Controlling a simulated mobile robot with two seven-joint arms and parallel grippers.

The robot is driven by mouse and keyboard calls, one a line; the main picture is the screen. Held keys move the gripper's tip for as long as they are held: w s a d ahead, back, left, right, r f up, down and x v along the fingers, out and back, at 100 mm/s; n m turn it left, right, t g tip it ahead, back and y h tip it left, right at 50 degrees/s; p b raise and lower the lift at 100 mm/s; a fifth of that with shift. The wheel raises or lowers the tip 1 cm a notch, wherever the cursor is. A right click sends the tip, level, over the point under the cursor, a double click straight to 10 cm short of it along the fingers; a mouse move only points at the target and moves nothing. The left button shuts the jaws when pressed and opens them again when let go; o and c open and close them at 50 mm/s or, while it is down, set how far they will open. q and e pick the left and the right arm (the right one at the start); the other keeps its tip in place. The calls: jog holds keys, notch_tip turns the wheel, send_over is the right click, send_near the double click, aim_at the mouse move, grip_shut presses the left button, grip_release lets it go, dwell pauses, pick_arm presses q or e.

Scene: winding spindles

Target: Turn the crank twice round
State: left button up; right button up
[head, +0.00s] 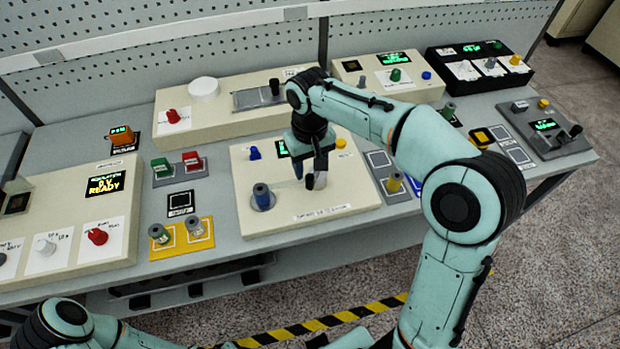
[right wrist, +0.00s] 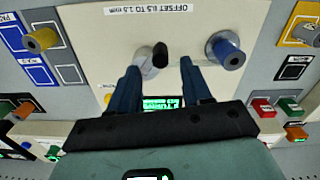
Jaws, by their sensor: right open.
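The crank, a pale arm with a dark upright handle (right wrist: 160,54), is on the cream winding panel (head: 350,192). In the right wrist view the handle is in line with the gap between my right fingertips (right wrist: 158,68). Clear space shows on both sides of it. In the head view my right gripper (head: 317,166) points down over the panel and partly hides the crank. My right gripper is open. A blue-topped spindle (head: 262,196) stands left of the crank; it also shows in the right wrist view (right wrist: 226,48). My left gripper is out of frame.
On the same panel are a blue knob (head: 254,153), a yellow button (head: 340,143) and a partly hidden green display. A yellow tray (head: 181,250) with two spools is at the left. A yellow spool (head: 394,182) stands at the right.

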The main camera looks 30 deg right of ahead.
aim_at(309, 176)
notch_tip(309, 176, down, 5)
jog(key=shift+w+f, duration=0.1)
jog(key=shift+f, duration=0.1)
grip_shut()
jog(key=m, duration=0.1)
jog(key=w+m, duration=0.1)
jog(key=m, duration=0.1)
jog(key=shift+w+a, duration=0.15)
jog(key=shift+a, duration=0.25)
jog(key=shift+w+m, duration=0.25)
jog(key=shift+m, duration=0.65)
